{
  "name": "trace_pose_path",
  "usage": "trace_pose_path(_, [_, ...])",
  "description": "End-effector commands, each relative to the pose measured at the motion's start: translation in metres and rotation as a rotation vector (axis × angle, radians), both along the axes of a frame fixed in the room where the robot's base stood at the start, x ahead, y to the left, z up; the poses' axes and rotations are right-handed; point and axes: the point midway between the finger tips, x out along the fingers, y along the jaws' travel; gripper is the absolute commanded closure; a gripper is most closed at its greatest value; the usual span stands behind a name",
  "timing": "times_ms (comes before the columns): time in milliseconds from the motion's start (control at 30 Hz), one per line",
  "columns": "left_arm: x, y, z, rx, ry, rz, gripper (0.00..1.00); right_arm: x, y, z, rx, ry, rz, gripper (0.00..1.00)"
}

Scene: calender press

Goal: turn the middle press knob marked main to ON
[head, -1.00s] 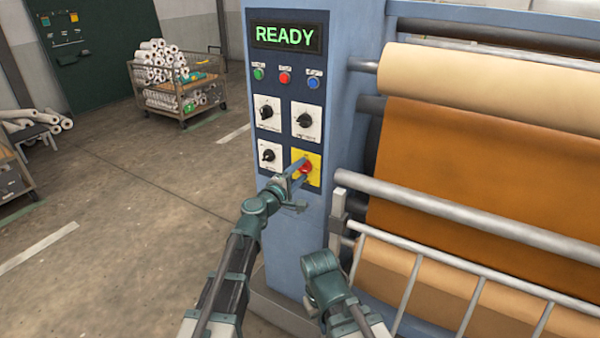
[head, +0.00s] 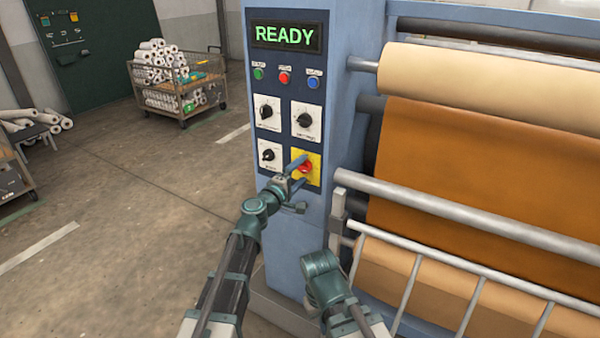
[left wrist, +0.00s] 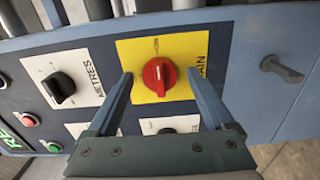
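The main knob (head: 306,167) is red and sits on a yellow plate (left wrist: 140,55) at the lower right of the panel's knob group. In the left wrist view the red knob (left wrist: 160,76) has its raised grip running up and down the picture; part of its MAIN label shows beside it. My left gripper (head: 301,170) is in front of the knob. In the left wrist view its fingers are open, one on each side of the knob, with visible gaps to it. My right arm shows low in the head view, but its gripper does not show.
Black knobs sit close by, including the METRES knob (left wrist: 59,87). A green READY display (head: 286,37) and several buttons are above. A metal rail (head: 470,220) and press rollers lie to the right.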

Motion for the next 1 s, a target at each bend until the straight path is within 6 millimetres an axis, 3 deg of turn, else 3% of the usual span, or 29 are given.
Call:
trace_pose_path(233, [0.0,0.001,0.0,-0.002,0.001,0.001,0.14,0.0,0.0,0.0,0.0,0.0,0.0,1.0])
trace_pose_path(367, [-0.009,0.006,0.0,-0.002,0.001,0.002,0.14,0.0,0.0,0.0,0.0,0.0,0.0,1.0])
trace_pose_path(800, [-0.089,0.051,0.0,-0.001,0.0,0.003,0.14,0.0,0.0,0.0,0.0,0.0,0.0,1.0])
trace_pose_path(1000, [-0.111,0.064,0.0,-0.001,0.0,0.002,0.14,0.0,0.0,0.0,0.0,0.0,0.0,1.0])
